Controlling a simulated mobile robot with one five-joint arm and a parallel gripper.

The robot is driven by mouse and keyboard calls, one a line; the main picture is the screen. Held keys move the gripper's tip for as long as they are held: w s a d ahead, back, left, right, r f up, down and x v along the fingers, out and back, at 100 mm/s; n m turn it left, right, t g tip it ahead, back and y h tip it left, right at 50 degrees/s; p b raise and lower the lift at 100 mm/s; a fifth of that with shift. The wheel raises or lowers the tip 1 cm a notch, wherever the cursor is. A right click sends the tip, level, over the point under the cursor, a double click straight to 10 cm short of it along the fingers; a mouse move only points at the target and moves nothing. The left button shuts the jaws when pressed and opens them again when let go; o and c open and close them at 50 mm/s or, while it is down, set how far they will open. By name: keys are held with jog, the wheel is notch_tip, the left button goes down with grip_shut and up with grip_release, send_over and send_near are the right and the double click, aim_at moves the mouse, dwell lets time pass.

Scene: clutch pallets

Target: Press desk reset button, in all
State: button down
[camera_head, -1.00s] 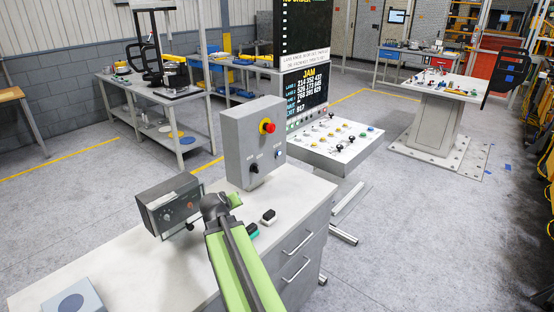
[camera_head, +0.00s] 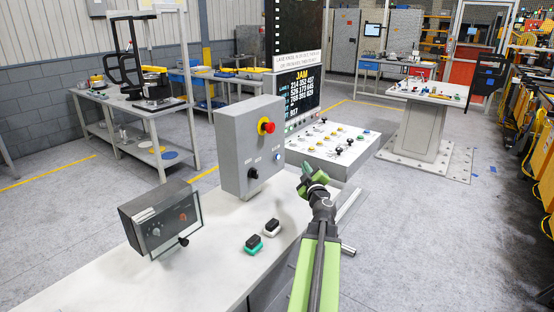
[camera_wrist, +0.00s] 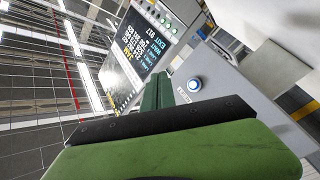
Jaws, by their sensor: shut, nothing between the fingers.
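A grey control box (camera_head: 250,145) stands upright on the white bench, with a red mushroom button (camera_head: 266,126) on a yellow collar, a black knob (camera_head: 253,173) and a small blue button (camera_head: 277,157) low on its face. The blue button glows in the wrist view (camera_wrist: 194,85), right of my fingertips, its label too small to read. My gripper (camera_head: 313,180) is shut and empty, in the air right of the box and apart from it. Its green fingers (camera_wrist: 158,92) point toward the screen console in the wrist view. I cannot tell which button is the desk reset.
A grey dial box (camera_head: 162,218) and two small black-topped blocks, one teal-based (camera_head: 253,244) and one white-based (camera_head: 271,228), stand on the bench (camera_head: 190,275). A button console (camera_head: 330,145) under a JAM screen (camera_head: 298,92) stands behind.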

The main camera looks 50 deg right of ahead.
aim_at(277, 156)
jog(key=shift+w, duration=0.15)
jog(key=w, duration=0.8)
jog(key=shift+w, duration=0.3)
dwell(1.7)
jog(key=shift+w, duration=0.4)
jog(key=shift+w, duration=0.5)
dwell(0.5)
jog(key=shift+s, duration=0.9)
